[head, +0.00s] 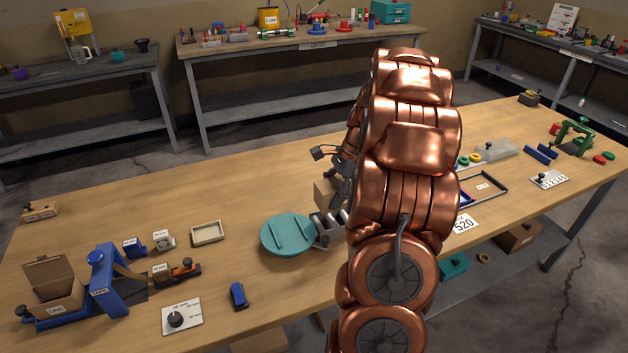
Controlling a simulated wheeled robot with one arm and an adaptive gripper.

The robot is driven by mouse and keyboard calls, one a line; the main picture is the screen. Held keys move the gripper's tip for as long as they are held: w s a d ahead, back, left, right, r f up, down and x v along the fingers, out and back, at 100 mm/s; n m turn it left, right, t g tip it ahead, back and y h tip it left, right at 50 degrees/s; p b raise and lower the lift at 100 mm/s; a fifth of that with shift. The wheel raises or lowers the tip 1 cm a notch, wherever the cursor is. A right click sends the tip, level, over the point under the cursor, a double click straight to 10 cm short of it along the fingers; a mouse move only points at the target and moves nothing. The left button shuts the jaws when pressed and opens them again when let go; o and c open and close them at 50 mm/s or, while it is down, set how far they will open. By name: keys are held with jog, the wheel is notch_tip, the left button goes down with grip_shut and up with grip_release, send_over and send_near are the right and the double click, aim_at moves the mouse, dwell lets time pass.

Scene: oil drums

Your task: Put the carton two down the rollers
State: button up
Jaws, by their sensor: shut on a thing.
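A brown carton (325,192) shows in part near the middle of the table, just left of my copper arm. My dark gripper (340,184) is at its right side and is shut on it. No number is readable on this carton, and its right part is hidden by my gripper and arm. A short run of silver rollers (329,224) lies just in front of the carton, partly hidden by my arm. I cannot tell whether the carton touches the rollers. Another carton (50,283), with open flaps and a label ONE, sits in a blue holder at the left.
A teal round lid-like disc (287,234) lies left of the rollers. A blue stand (106,282), a small tray (207,233) and a dial plate (181,316) are at the left. The table's back left is clear. A frame (484,188) and a green device (575,136) are at the right.

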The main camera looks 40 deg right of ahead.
jog(key=shift+w+d+f, duration=0.1)
jog(key=shift+f+b, duration=1.15)
jog(key=shift+f, duration=1.85)
